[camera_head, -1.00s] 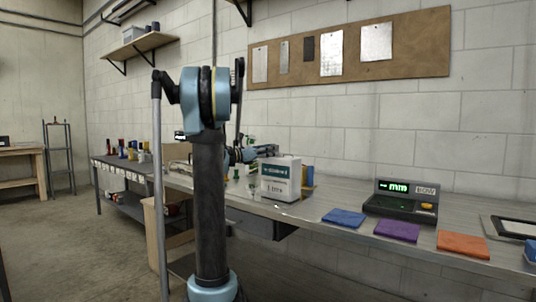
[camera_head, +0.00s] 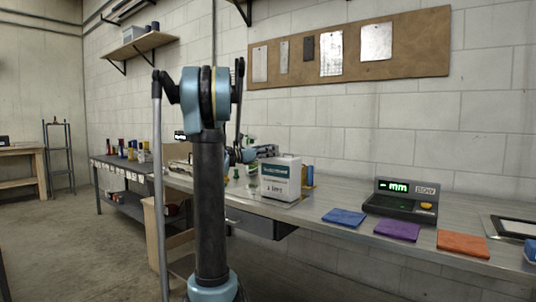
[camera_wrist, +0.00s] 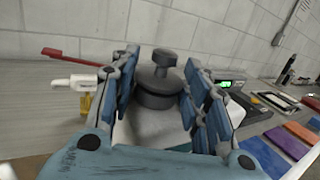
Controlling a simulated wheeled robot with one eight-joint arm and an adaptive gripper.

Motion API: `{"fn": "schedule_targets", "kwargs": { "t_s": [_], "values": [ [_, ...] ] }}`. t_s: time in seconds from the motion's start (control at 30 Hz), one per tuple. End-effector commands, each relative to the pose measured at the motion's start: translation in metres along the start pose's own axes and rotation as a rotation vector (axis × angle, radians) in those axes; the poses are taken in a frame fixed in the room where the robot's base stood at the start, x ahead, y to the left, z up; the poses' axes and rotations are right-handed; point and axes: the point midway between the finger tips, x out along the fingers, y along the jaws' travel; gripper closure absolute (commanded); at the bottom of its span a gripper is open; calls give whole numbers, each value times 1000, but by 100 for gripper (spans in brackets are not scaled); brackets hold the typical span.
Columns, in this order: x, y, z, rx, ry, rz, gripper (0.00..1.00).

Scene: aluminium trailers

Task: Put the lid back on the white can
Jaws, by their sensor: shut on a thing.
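The white can (camera_head: 280,184), a box-shaped tin with a green label band, stands on the metal bench in the head view. Its pale top (camera_wrist: 158,131) shows low between my fingers in the wrist view. The dark grey round lid (camera_wrist: 160,98), with a knob on top, is between the two blue-padded fingers of my gripper (camera_wrist: 163,72). My gripper is shut on the lid, which appears over the can's top. I cannot tell whether the lid touches the can or sits in its opening. In the head view my arm hides much of the gripper area left of the can.
Blue (camera_head: 344,217), purple (camera_head: 397,231) and orange (camera_head: 462,243) cloths lie along the bench front. A display device (camera_head: 402,202) stands behind them. In the wrist view a red-handled tool (camera_wrist: 72,56) and a white item (camera_wrist: 76,82) lie left of the gripper.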

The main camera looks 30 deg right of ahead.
Motion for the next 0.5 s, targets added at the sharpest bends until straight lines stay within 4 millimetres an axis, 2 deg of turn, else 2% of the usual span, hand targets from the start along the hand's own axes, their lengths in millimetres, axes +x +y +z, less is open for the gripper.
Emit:
{"fn": "schedule_targets", "kwargs": {
  "t_s": [0.47, 0.5],
  "values": [
    [0, -1, -4, 3, 6, -1, 74],
    [0, -1, -5, 3, 6, -1, 51]
  ]
}}
